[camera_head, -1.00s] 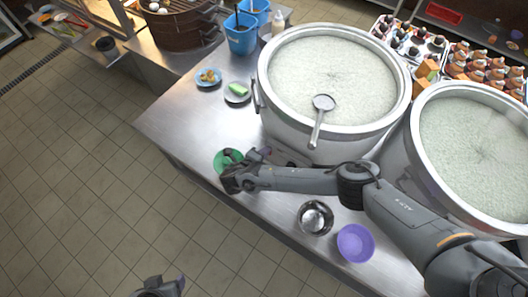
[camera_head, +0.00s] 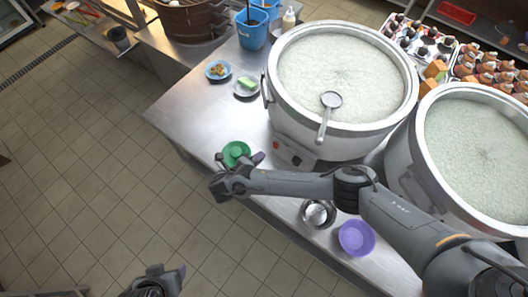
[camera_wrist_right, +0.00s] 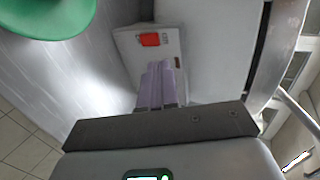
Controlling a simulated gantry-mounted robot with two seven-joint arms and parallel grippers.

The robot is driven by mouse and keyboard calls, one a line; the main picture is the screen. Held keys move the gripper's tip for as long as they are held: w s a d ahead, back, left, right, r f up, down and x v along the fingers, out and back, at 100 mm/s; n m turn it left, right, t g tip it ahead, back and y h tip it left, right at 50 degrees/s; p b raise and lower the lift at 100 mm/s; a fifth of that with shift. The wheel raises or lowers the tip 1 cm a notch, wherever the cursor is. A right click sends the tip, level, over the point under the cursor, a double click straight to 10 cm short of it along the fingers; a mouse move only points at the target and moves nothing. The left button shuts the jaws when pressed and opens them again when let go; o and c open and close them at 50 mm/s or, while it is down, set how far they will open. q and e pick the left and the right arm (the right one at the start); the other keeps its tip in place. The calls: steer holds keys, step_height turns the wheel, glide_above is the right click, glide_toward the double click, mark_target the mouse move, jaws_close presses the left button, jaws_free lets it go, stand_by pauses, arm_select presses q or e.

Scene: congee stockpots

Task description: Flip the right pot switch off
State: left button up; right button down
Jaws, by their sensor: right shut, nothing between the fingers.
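Two big steel pots of congee stand on the counter: the left pot (camera_head: 292,118) with a ladle (camera_head: 328,115) across it, and the right pot (camera_head: 400,170). A control box (camera_head: 296,155) with a red switch (camera_head: 276,146) is at the left pot's base. The right wrist view shows this box with the red switch (camera_wrist_right: 150,40). No switch of the right pot shows; my right arm covers part of its front. My right gripper (camera_head: 258,158) is shut and empty, its purple fingers (camera_wrist_right: 158,85) pointing at the box just below the switch. My left gripper (camera_head: 160,280) is low over the floor; its jaws are unclear.
A green bowl (camera_head: 236,153) lies beside my right gripper. A steel bowl (camera_head: 318,213) and a purple bowl (camera_head: 356,238) stand along the counter's front edge. Small plates and blue buckets (camera_head: 251,36) are farther back. Counter left of the left pot is mostly clear.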

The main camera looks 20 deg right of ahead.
steer(key=shift+r+v, duration=0.15)
steer(key=shift+v, duration=1.05)
steer(key=shift+r+v, duration=0.2)
steer(key=shift+v, duration=1)
steer(key=shift+w+d, duration=0.1)
steer(key=shift+d, duration=0.05)
